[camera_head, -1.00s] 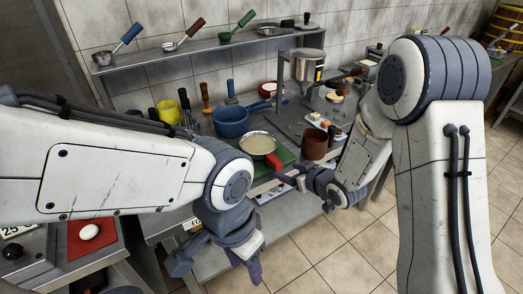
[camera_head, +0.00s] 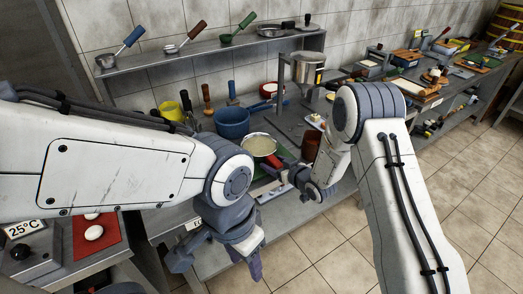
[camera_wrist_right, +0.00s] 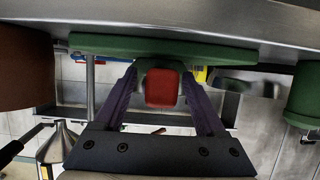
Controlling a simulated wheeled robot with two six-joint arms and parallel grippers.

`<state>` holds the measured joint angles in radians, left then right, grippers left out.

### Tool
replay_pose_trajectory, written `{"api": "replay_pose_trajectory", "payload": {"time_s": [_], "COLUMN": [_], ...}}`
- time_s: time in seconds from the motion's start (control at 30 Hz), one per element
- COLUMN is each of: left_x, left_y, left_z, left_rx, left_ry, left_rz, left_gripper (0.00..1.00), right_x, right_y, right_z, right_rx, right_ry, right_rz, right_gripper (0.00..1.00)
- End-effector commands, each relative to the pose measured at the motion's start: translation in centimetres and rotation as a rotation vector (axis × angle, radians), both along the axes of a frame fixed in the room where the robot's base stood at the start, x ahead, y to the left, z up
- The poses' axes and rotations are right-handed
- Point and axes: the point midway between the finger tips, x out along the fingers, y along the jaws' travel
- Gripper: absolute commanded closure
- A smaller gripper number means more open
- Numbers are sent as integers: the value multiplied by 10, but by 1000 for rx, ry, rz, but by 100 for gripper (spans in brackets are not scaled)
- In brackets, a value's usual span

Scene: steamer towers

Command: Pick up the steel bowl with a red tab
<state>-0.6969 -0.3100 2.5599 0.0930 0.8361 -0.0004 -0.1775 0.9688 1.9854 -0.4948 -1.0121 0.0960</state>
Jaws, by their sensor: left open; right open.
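The steel bowl (camera_head: 260,145), with pale contents, sits on a green board (camera_head: 263,186) on the steel counter in the head view. Its red tab (camera_head: 274,162) points toward my right gripper. My right gripper (camera_head: 277,168) is open at the tab. In the right wrist view the red tab (camera_wrist_right: 162,88) lies between the two spread fingers, and I see a gap on each side of it. Most of the bowl is hidden in that view. My left gripper (camera_head: 217,264) is open and empty, low in front of the counter, away from the bowl.
A brown pot (camera_head: 311,143) stands close to the right of the bowl. A blue pot (camera_head: 232,122) stands behind it to the left. A shelf (camera_head: 210,52) with ladles runs along the wall.

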Motion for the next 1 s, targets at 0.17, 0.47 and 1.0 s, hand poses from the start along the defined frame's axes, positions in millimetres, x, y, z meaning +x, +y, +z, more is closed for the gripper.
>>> {"api": "replay_pose_trajectory", "payload": {"time_s": [0.17, 0.47, 1.0], "left_x": [0, 0, 0], "left_y": [0, 0, 0], "left_z": [2, 1, 1], "left_rx": [0, 0, 0], "left_ry": [0, 0, 0], "left_rz": [0, 0, 0], "left_gripper": [50, 50, 50], "right_x": [6, 6, 6], "right_y": [5, 5, 4], "right_z": [-4, -4, -3], "right_rx": [-1, -1, 0], "right_ry": [1, 1, 0], "right_rz": [0, 0, -1], "right_gripper": [28, 85, 100]}}
